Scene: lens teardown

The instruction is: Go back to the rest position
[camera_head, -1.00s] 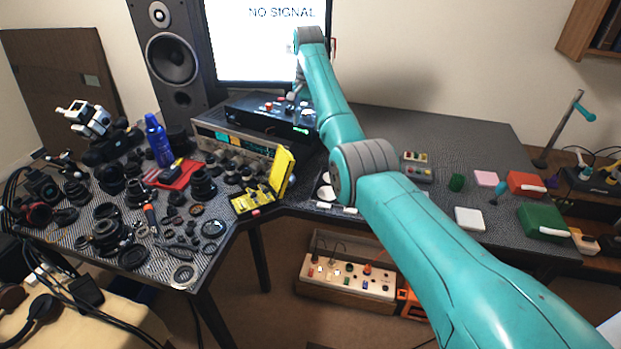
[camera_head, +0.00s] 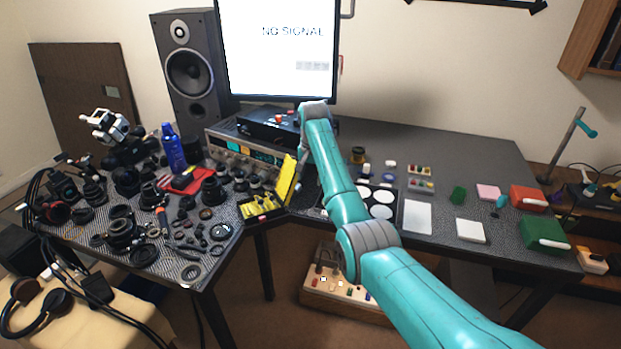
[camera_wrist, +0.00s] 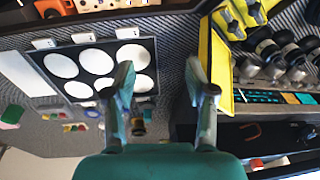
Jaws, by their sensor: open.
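My gripper (camera_wrist: 162,105) shows in the wrist view with its two fingers apart and nothing between them. It hangs over the desk, between a dark tray with white discs (camera_wrist: 52,68) on the left and the yellow case (camera_wrist: 221,70) on the right. In the head view my teal arm reaches from the lower right to the desk beside the open yellow case (camera_head: 286,180). The gripper itself is mostly hidden behind the arm there.
Lens parts, a blue bottle (camera_head: 173,150) and a red tray (camera_head: 190,183) crowd the left desk. A monitor (camera_head: 277,65) and a speaker (camera_head: 189,65) stand behind. A white pad (camera_head: 417,217), a white box (camera_head: 471,231) and a green box (camera_head: 543,230) lie right.

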